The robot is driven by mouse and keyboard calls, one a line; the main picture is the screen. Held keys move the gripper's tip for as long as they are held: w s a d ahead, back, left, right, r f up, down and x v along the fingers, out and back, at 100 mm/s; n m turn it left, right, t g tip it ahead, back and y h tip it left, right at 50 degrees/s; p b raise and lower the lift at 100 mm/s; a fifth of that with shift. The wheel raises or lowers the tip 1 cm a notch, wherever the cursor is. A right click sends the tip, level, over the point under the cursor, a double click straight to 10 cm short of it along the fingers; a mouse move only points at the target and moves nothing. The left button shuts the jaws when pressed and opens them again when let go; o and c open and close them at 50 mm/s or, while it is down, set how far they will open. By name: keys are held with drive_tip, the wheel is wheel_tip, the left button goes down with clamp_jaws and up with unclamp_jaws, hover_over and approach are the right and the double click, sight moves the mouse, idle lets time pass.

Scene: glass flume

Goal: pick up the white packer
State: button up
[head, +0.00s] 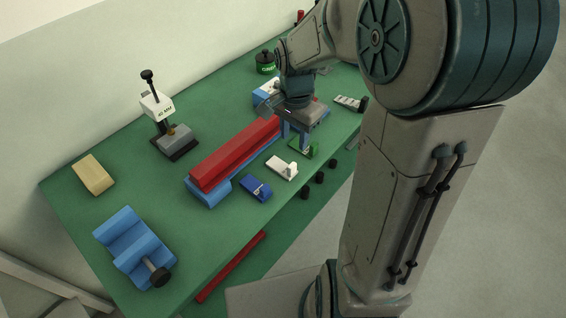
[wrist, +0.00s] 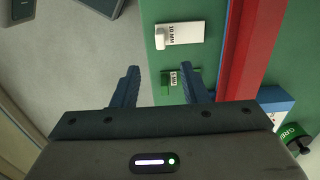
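The white packer (head: 282,167) lies on the green bench near its front edge, between a blue packer (head: 256,190) and a green packer (head: 307,150). In the wrist view the white packer (wrist: 183,33) reads "10 MM" and has a raised block at one end. It lies beyond my fingertips, with nothing touching it. My gripper (head: 295,138) is above the bench by the green packer. In the wrist view my gripper (wrist: 161,76) is open and empty, its fingers wide apart. The green packer (wrist: 168,80) shows below and between the fingers, partly hidden by the right one.
A long red beam (head: 236,156) on a blue base runs behind the packers. A grey packer (head: 350,102) lies to the right. Several black knobs (head: 320,178) line the bench's front side. A blue block (head: 133,248) and a gauge stand (head: 174,141) are at left.

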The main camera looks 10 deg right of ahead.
sight(292, 165)
wheel_tip(292, 165, down, 12)
drive_tip(key=shift+a+f+p, duration=0.1)
drive_tip(key=shift+p, duration=0.2)
clamp_jaws()
idle(0.4)
